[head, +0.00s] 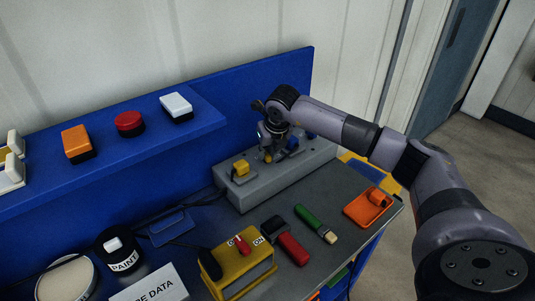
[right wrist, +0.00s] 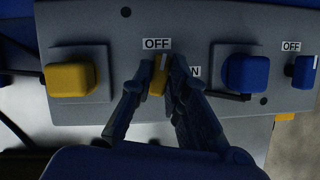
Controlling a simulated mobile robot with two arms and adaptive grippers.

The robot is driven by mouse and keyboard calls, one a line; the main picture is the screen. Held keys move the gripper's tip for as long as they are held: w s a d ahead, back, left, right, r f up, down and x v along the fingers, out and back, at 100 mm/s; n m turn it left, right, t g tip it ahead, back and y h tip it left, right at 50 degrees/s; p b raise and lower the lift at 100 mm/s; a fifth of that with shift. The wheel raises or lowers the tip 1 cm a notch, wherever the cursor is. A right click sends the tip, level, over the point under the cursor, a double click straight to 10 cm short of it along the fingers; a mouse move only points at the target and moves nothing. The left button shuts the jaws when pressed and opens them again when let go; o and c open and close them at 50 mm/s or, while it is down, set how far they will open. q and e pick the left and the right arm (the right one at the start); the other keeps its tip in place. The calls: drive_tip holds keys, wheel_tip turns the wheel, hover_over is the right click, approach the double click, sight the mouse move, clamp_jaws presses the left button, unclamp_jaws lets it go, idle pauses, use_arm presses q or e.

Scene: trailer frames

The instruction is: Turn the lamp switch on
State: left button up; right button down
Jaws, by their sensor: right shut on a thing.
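A long grey switch panel (head: 245,190) stands at the back of the bench. In the right wrist view the panel (right wrist: 215,25) carries a small yellow switch (right wrist: 158,76) between an OFF label above it and a partly hidden ON label to its right. My right gripper (head: 267,152) is at the panel; in the right wrist view its two fingers (right wrist: 158,70) are closed around the yellow switch. The fingers hide the switch's lower part. I cannot tell which switch belongs to the lamp, and no lamp is clearly visible. My left gripper is not in view.
A yellow plug (right wrist: 70,79) and a blue plug (right wrist: 245,73) flank the switch. A yellow box (head: 236,273) with a red switch and ON label stands in front. A green-handled brush (head: 312,222) and an orange tray (head: 367,209) lie to the right.

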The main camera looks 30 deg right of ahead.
drive_tip(key=m+h+b, duration=0.1)
drive_tip(key=m, duration=0.1)
drive_tip(key=m+h+b, duration=0.1)
drive_tip(key=m+b, duration=0.1)
drive_tip(key=m, duration=0.1)
drive_tip(key=shift+w+a+f+m+g, duration=0.1)
drive_tip(key=shift+a+m+g, duration=0.1)
drive_tip(key=shift+m+g, duration=0.1)
drive_tip(key=m+g+h+b, duration=0.1)
drive_tip(key=m, duration=0.3)
drive_tip(key=shift+w+b, duration=0.1)
drive_tip(key=shift+b, duration=0.2)
drive_tip(key=m+g, duration=0.1)
drive_tip(key=m, duration=0.1)
drive_tip(key=m+g+h+b, duration=0.1)
drive_tip(key=m, duration=0.2)
drive_tip(key=shift+w+m, duration=0.1)
drive_tip(key=shift+m, duration=0.2)
drive_tip(key=c, duration=1.6)
unclamp_jaws()
drive_tip(key=shift+o, duration=0.2)
drive_tip(key=shift+a+r, duration=0.1)
drive_tip(key=shift+r, duration=0.1)
